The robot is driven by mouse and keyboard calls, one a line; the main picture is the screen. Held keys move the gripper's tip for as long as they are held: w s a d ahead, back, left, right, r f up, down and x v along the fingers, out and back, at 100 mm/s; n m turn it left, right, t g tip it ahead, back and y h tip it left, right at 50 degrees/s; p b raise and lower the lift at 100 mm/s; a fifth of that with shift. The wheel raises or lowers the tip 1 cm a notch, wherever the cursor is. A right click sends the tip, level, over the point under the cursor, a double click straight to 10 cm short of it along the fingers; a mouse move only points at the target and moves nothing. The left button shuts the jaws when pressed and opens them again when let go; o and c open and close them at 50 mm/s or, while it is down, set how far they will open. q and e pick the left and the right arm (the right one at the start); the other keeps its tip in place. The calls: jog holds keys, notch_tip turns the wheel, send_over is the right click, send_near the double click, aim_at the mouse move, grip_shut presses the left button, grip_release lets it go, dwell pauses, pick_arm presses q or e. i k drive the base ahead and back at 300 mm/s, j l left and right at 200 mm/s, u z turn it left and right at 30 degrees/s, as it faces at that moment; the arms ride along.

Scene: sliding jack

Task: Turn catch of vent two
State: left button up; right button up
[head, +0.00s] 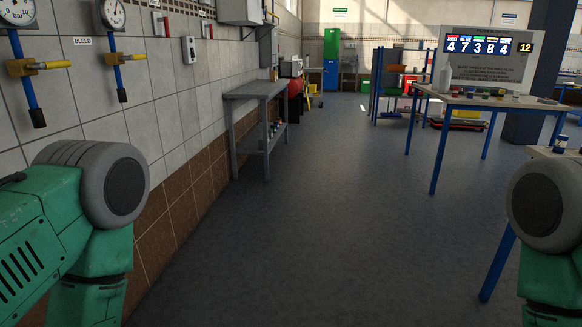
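No part is readably marked as vent two, and I cannot tell which catch is meant. On the left wall two blue pipes hang below round gauges, and each has a brass valve with a yellow handle pointing right. The left valve (38,66) is at the picture's left edge. The right valve (122,58) is a little farther along the wall. A "BLEED" label (82,41) sits between the pipes. Green and grey parts of my arms show at the lower left and lower right. Neither gripper is in view.
A grey bench (258,90) stands along the left wall. A blue-legged table (490,101) with a white bottle (445,78) stands at the right. A lit number display (478,46) is behind it. The grey floor (330,200) between them is clear.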

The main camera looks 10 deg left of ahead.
aim_at(165, 19)
jog(key=i+u, duration=0.1)
jog(key=i, duration=0.9)
jog(key=i+l+u, duration=0.1)
jog(key=i, duration=0.85)
jog(key=i+l+u, duration=0.2)
jog(key=i+u, duration=0.2)
jog(key=i+l+u, duration=0.8)
jog(key=i, duration=0.05)
